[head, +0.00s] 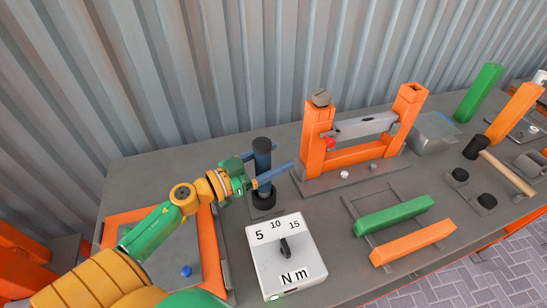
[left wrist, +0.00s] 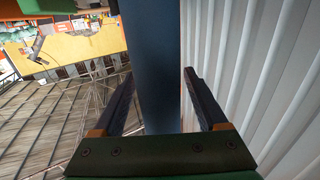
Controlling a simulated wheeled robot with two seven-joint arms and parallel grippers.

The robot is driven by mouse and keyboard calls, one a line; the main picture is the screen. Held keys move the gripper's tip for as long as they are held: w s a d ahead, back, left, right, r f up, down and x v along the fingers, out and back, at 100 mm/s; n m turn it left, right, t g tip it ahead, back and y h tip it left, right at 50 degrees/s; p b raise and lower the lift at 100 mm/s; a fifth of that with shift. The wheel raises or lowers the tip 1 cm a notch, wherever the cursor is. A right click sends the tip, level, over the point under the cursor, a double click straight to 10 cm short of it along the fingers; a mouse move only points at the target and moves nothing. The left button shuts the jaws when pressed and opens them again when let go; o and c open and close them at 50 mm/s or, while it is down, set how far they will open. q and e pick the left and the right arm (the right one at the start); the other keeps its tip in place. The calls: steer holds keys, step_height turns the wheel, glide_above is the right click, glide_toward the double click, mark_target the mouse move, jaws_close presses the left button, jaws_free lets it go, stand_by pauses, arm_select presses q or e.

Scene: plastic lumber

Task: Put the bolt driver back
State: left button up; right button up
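The bolt driver (head: 262,158) is a dark blue upright cylinder with a black lower part, standing on a small dark base plate (head: 277,208) behind the dial box. It also fills the middle of the left wrist view (left wrist: 161,70). My left gripper (head: 274,160) is at the driver's upper part, with one finger on each side of it. In the left wrist view its fingers (left wrist: 163,100) are apart, with gaps visible on both sides of the driver. It is open around the driver. My right gripper is not in view.
A white dial box (head: 262,258) marked 5, 10, 15 N m stands in front of the driver. An orange frame (head: 314,160) with a grey bar stands to the right. Green (head: 395,216) and orange (head: 413,242) beams lie on a rack. A hammer (head: 505,172) lies farther right.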

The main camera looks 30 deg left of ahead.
arm_select(q)
steer(key=b+v, duration=0.2)
steer(key=v, duration=1)
steer(key=shift+r, duration=0.1)
